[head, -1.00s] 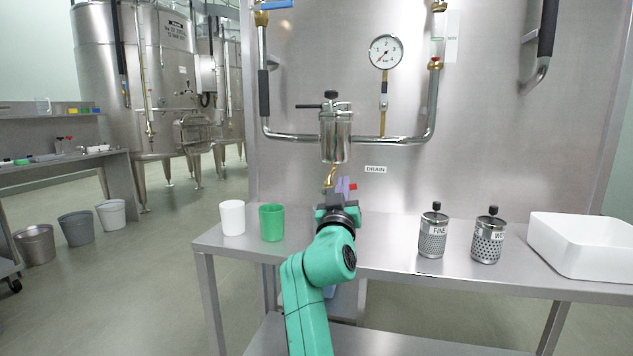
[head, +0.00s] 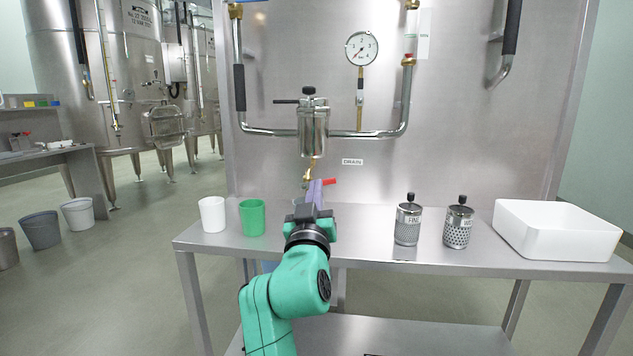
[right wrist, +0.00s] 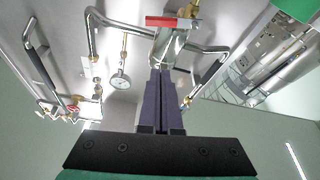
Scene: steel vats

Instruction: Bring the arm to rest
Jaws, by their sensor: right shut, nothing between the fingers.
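My right arm reaches up from the bottom of the head view, over the front of the steel table (head: 370,252). My right gripper (head: 314,188) has its fingers together and empty, just below the steel filter housing (head: 313,130) and its brass drain valve. A red valve handle (head: 330,181) shows just right of the fingertips. In the right wrist view the purple fingers (right wrist: 161,80) are pressed together, and the red handle (right wrist: 170,21) lies beyond their tips. I cannot tell whether the fingers touch the valve. My left gripper is in neither view now.
A white cup (head: 212,214) and a green cup (head: 252,217) stand left of my arm. Two perforated strainers, FINE (head: 407,222) and another (head: 458,226), and a white tub (head: 556,231) stand to the right. A pressure gauge (head: 362,48) and pipes are on the panel.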

